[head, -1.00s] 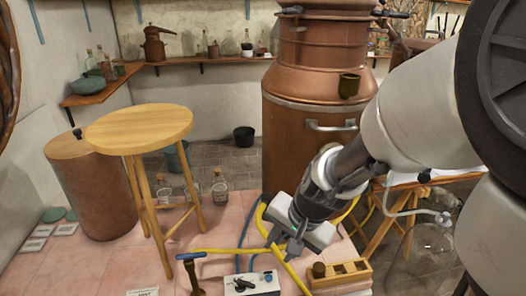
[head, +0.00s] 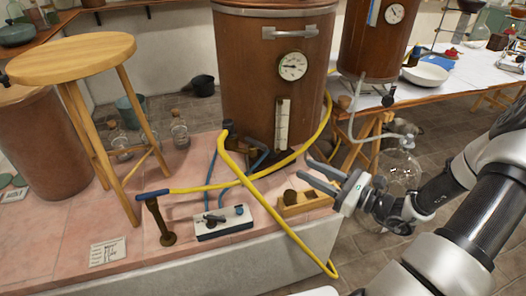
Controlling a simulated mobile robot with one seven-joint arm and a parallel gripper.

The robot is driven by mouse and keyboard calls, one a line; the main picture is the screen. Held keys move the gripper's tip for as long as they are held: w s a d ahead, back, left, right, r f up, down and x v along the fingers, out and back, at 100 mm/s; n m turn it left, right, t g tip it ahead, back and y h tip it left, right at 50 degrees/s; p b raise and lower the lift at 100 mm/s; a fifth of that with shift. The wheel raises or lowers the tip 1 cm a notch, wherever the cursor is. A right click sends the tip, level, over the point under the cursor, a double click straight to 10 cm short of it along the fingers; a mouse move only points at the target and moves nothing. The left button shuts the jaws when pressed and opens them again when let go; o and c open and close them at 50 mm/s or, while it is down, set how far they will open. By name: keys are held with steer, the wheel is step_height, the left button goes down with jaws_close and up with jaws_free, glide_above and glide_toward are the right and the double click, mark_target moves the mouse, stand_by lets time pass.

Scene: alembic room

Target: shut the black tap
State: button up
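A small black tap (head: 388,99) shows at the foot of the copper vessel on the right-hand table. Its handle is too small for me to tell whether it is open or shut. A pale hose (head: 352,124) hangs beside it. My gripper (head: 308,170) is to the left of and below the tap in the picture, well apart from it. Its two fingers point left and stand apart, with nothing seen between them. It is over the right end of the pink tiled platform, near the wooden rack.
A yellow hose (head: 285,228) loops across the platform (head: 90,225). A blue-handled stand (head: 159,220), a white box with knobs (head: 222,222) and a wooden rack (head: 318,200) stand there. A glass jar (head: 400,168) is below the right table. A large copper still (head: 235,75) stands behind.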

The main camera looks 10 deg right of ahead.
mark_target(263, 145)
steer(key=b+x, duration=0.2)
steer(key=x, duration=1.5)
steer(key=shift+w, duration=0.15)
jaws_close()
steer(key=shift+w, duration=0.1)
